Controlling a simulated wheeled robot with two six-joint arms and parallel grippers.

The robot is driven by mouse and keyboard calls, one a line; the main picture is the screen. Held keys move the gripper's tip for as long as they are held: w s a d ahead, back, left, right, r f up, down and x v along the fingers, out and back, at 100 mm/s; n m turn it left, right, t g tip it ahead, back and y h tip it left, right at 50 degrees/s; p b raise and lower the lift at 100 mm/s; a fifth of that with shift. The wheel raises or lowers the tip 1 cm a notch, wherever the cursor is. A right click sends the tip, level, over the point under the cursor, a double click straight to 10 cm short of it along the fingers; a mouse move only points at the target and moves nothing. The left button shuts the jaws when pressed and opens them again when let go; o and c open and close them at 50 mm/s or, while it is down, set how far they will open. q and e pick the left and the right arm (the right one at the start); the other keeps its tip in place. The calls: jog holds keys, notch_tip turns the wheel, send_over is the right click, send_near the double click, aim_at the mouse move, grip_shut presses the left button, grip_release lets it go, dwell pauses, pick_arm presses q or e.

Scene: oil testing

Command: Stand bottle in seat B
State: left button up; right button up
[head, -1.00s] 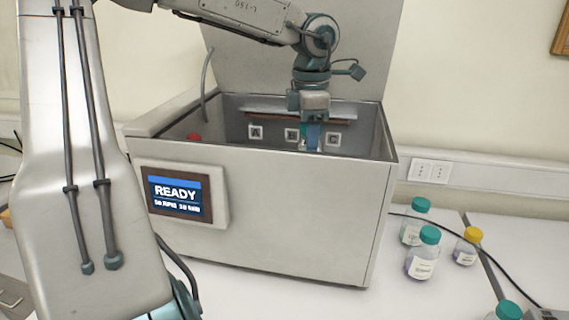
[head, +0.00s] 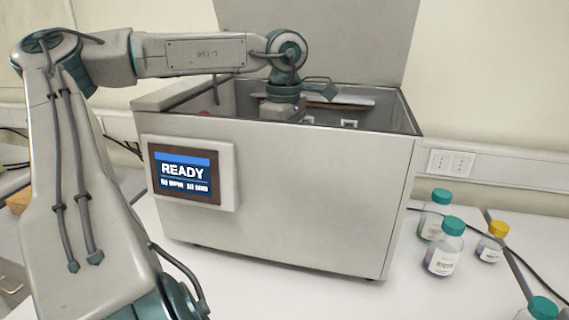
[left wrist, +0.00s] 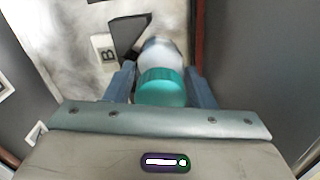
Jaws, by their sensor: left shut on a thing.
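The bottle has a teal cap (left wrist: 162,88) and a pale body (left wrist: 163,52), seen from above in the left wrist view. My left gripper (left wrist: 161,78) is shut on it, with a blue finger on each side. A white tag marked B (left wrist: 106,50) lies just left of the bottle, beside a dark wedge-shaped part (left wrist: 127,38). In the head view my left wrist reaches down into the open grey machine (head: 290,190), whose front wall hides the fingers and the bottle. I cannot tell whether the bottle's base touches the seat. My right gripper is not in view.
The machine's lid (head: 320,40) stands open behind my arm. Its screen (head: 184,178) reads READY. Teal-capped bottles (head: 443,250) and a yellow-capped bottle (head: 491,243) stand on the bench to the right. The machine's walls close in around my wrist.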

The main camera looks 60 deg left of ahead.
pick_arm(q)
notch_tip(320, 180, down, 2)
jog(key=shift+d+f, duration=0.1)
jog(key=shift+f, duration=0.1)
jog(key=shift+a+f, duration=0.2)
jog(key=shift+f, duration=0.25)
jog(key=shift+d+r, duration=0.1)
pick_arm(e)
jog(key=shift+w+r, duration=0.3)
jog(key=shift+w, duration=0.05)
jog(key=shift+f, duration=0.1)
pick_arm(q)
jog(key=shift+d, duration=0.1)
jog(key=o, duration=1.1)
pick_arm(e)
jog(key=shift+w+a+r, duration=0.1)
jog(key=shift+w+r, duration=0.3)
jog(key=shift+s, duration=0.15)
